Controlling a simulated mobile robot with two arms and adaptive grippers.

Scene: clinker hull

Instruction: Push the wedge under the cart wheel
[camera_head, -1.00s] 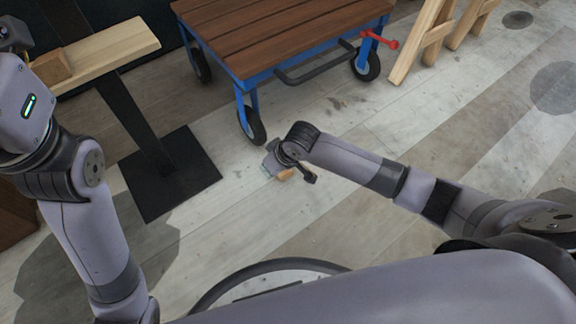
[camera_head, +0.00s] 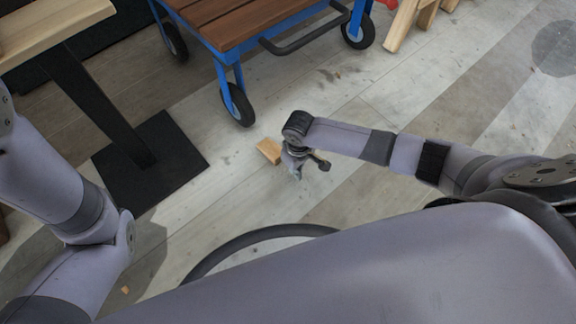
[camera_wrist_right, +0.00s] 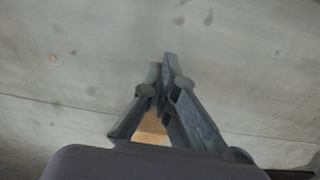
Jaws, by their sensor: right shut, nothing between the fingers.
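The wedge (camera_head: 269,151) is a small light-wood block on the floor, a short gap in front of the cart wheel (camera_head: 237,105), not touching it. The wheel is black, on a blue leg at the cart's near corner. My right gripper (camera_head: 295,173) points down beside the wedge, on its near right side, shut and empty. In the right wrist view the two fingers (camera_wrist_right: 168,65) meet at their tips. A patch of light wood (camera_wrist_right: 152,126) shows between the finger bases; the rest is hidden. My left arm enters at the left, its gripper out of view.
The cart (camera_head: 225,25) has a brown slatted top and a grey handle bar (camera_head: 305,38). A black foot plate (camera_head: 150,170) carries a post under a wooden bench top (camera_head: 45,28) at left. Wooden legs (camera_head: 405,22) stand top right.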

